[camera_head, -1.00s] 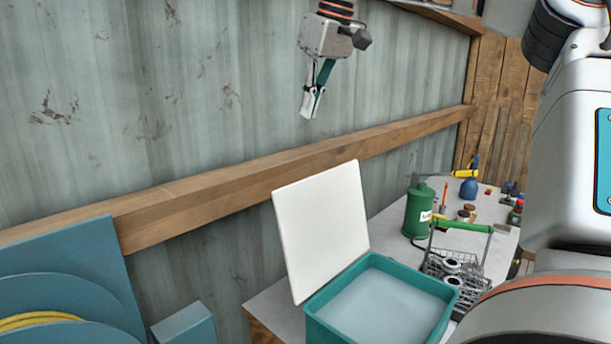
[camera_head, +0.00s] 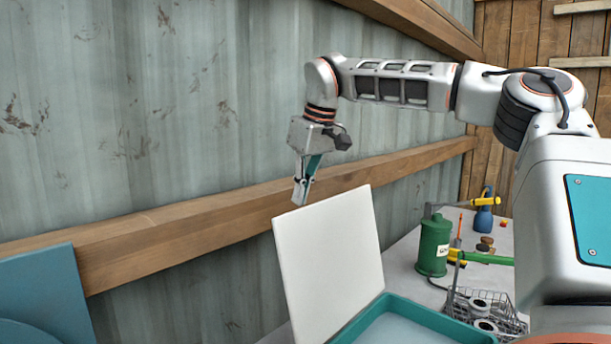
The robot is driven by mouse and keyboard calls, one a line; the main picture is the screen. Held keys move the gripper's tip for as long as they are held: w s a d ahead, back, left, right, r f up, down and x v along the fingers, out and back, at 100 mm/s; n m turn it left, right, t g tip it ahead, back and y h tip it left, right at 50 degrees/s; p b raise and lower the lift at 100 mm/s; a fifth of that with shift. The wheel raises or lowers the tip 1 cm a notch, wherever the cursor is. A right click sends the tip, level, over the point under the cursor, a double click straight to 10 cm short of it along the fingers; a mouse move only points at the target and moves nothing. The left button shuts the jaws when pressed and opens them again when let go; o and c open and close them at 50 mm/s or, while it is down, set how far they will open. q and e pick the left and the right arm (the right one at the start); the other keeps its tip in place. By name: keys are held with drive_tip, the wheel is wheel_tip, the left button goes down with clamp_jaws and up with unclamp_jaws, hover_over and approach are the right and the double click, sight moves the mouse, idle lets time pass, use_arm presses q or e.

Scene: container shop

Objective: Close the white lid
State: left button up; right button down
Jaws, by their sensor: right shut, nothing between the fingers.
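The white lid (camera_head: 332,262) stands open and nearly upright along the left edge of a teal box (camera_head: 466,326), leaning back a little to the left. The box is cut off by the bottom edge of the view. My right gripper (camera_head: 300,198) points down, shut and empty, just above and behind the lid's upper left edge, in front of the wall's wooden beam. I cannot tell whether its tips touch the lid. My left gripper is not in view.
The box is on a grey table (camera_head: 405,262). To its right are a green canister (camera_head: 433,246), a wire basket (camera_head: 497,308) with a green handle and a blue bottle (camera_head: 484,216). A wooden beam (camera_head: 205,222) runs along the corrugated wall. A blue panel (camera_head: 45,295) is at lower left.

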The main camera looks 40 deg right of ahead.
drive_tip(key=shift+s+d+f+p, duration=0.1)
drive_tip(key=shift+s+f+p, duration=0.25)
drive_tip(key=shift+s, duration=0.55)
drive_tip(key=shift+s+d+f+p, duration=0.1)
drive_tip(key=shift+s+f+p, duration=0.1)
drive_tip(key=shift+s+f, duration=0.45)
drive_tip(key=shift+s+r, duration=0.2)
